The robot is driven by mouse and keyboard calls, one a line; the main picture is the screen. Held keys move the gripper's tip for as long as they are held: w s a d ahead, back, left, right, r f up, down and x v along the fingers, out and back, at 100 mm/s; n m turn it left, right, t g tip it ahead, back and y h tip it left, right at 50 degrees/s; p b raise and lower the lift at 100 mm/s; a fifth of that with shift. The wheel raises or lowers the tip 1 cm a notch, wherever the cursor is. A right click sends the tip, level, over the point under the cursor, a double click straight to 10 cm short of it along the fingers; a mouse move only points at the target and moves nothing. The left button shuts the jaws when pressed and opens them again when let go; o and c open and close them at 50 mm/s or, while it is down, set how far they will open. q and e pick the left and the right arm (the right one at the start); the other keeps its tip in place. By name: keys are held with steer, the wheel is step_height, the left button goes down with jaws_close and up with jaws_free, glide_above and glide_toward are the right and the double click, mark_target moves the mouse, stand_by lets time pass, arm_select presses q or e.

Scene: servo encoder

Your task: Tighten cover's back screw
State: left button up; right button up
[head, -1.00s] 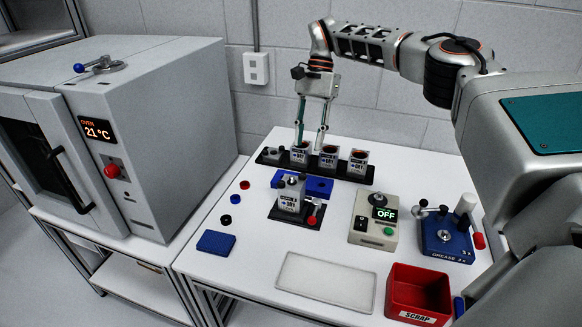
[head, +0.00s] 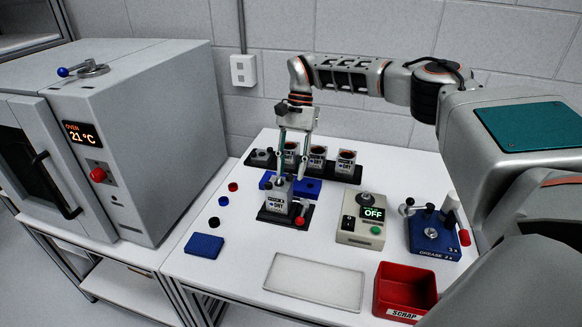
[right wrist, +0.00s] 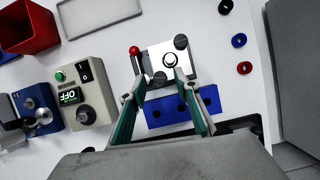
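The grey servo unit marked DRY (head: 278,199) sits upright in the black fixture (head: 296,220) in front of the blue block. In the right wrist view its pale cover (right wrist: 153,58) shows from above, with a round centre shaft and two dark screws at opposite corners. The back screw (right wrist: 158,79) lies on the side towards the blue block; the front screw (right wrist: 181,42) is at the other corner. My right gripper (head: 289,174) points down over the back of the unit. Its fingers (right wrist: 160,77) are apart on either side of the back screw; contact is unclear. My left gripper is not in view.
A blue block with holes (head: 307,188) and a black rack (head: 345,176) of several servo units stand behind. The red-knobbed lever (head: 300,220) is beside the unit. A switch box reading OFF (head: 361,226), grease station (head: 432,240), red scrap bin (head: 404,285) and pale tray (head: 315,283) stand around.

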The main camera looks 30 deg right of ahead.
steer(key=shift+c, duration=0.4)
jaws_close()
steer(key=shift+m, duration=0.3)
